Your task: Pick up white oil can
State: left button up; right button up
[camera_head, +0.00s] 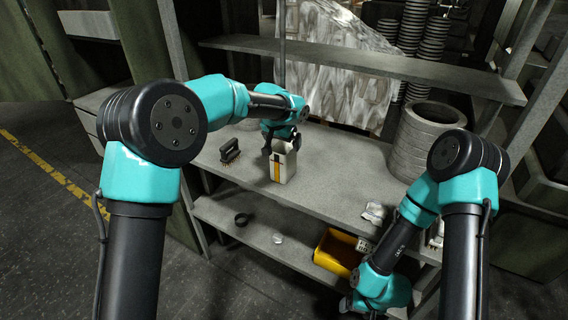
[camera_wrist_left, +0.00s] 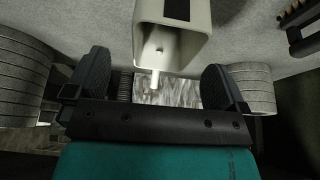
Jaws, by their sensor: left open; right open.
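The white oil can (camera_head: 283,163), with an orange and dark label, stands upright on the middle shelf. My left gripper (camera_head: 282,138) is open at the top of the can. In the left wrist view the white oil can (camera_wrist_left: 172,35) lies ahead of and between the spread fingers of the left gripper (camera_wrist_left: 158,85), with a small spout pointing toward the palm. I cannot tell whether the fingers touch the can. My right gripper (camera_head: 362,305) is low at the lower shelf's front, near a yellow bin; its fingers are partly hidden and nothing shows in it.
A brush (camera_head: 230,151) lies left of the can. Stacked grey rings (camera_head: 424,140) stand to the right on the same shelf. The yellow bin (camera_head: 333,254), a black ring (camera_head: 242,219) and a small pale disc (camera_head: 277,238) are on the lower shelf. The shelf right of the can is mostly clear.

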aim_at(284, 149)
pick_arm(q)
jog(key=shift+f, duration=0.1)
jog(key=shift+x, duration=2.6)
jog(key=shift+a, duration=0.2)
jog(key=c, duration=1.5)
